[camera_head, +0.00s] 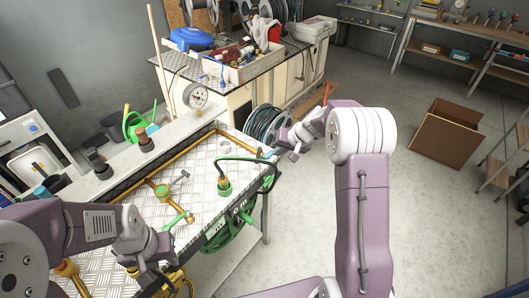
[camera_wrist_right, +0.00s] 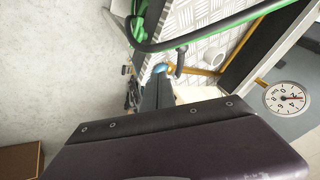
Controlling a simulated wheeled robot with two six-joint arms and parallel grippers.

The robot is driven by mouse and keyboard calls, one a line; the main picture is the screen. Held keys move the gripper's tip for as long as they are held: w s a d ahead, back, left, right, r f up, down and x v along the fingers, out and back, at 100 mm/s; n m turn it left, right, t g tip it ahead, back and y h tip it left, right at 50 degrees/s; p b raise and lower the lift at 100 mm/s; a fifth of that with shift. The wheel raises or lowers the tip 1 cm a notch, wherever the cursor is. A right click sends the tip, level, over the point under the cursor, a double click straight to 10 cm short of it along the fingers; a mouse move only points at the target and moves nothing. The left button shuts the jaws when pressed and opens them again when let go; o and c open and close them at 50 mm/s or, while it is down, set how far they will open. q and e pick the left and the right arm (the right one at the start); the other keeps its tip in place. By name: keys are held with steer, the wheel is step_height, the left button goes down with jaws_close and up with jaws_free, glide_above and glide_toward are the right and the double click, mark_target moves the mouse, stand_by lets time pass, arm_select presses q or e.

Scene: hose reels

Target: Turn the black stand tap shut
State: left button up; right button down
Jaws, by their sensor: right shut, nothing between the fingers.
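A small black lever (camera_wrist_right: 180,62) stands beside a blue part (camera_wrist_right: 160,68) at the end of a brass pipe in the right wrist view; it looks like the black stand tap, but its angle is hard to judge. In the head view the blue part (camera_head: 261,152) shows small at the bench's right corner. My right gripper (camera_head: 294,153) is just right of that corner, shut and empty, apart from the tap as far as I can see. In the wrist view its dark fingers (camera_wrist_right: 153,92) point towards the blue part. My left gripper (camera_head: 163,268) hangs over the bench's front; its fingers are unclear.
The checker-plate bench (camera_head: 207,205) carries brass pipes, a green-collared fitting (camera_head: 224,186) with a black hose, and another lever tap (camera_head: 180,178). A gauge (camera_head: 195,95) stands behind. A green hose reel (camera_head: 235,235) hangs below. The floor to the right is clear up to a brown box (camera_head: 446,135).

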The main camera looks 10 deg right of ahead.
mark_target(259, 154)
steer(key=w+a+f, duration=0.1)
steer(key=w+a+f+p, duration=0.1)
steer(key=a, duration=0.1)
steer(key=a+f+p, duration=0.1)
steer(key=shift+w+a, duration=0.15)
steer(key=shift+w, duration=0.25)
steer(key=shift+s, duration=0.15)
steer(key=shift+a+m, duration=0.25)
steer(key=shift+m, duration=0.05)
